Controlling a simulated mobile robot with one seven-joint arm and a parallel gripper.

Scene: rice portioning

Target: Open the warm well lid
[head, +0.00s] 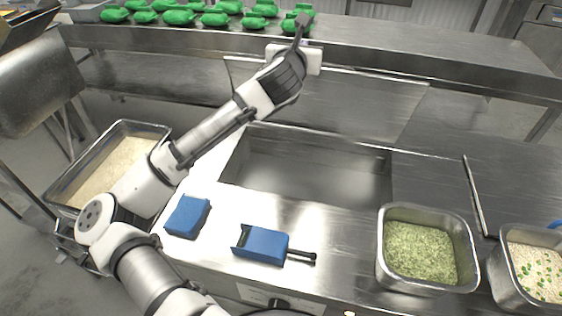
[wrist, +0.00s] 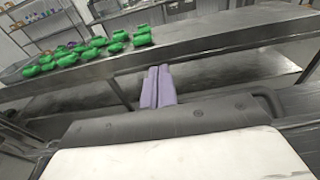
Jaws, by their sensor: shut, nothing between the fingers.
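The warm well (head: 310,172) is a steel rectangular basin in the counter in the head view, and its inside is exposed and looks empty. A flat steel panel that looks like its lid (head: 350,107) stands raised along the well's back edge, leaning back. My gripper (head: 305,20) is above the panel's top edge, apart from it as far as I can tell. In the wrist view its two purple fingers (wrist: 158,87) are pressed together with nothing between them. My arm hides the panel's left part.
A blue block (head: 187,216) and a blue scoop with a dark handle (head: 262,245) lie in front of the well. Pans of green grain (head: 383,262) and rice mix (head: 500,285) stand right. A rice pan (head: 68,190) is left. Green bundles (head: 180,17) line the back shelf.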

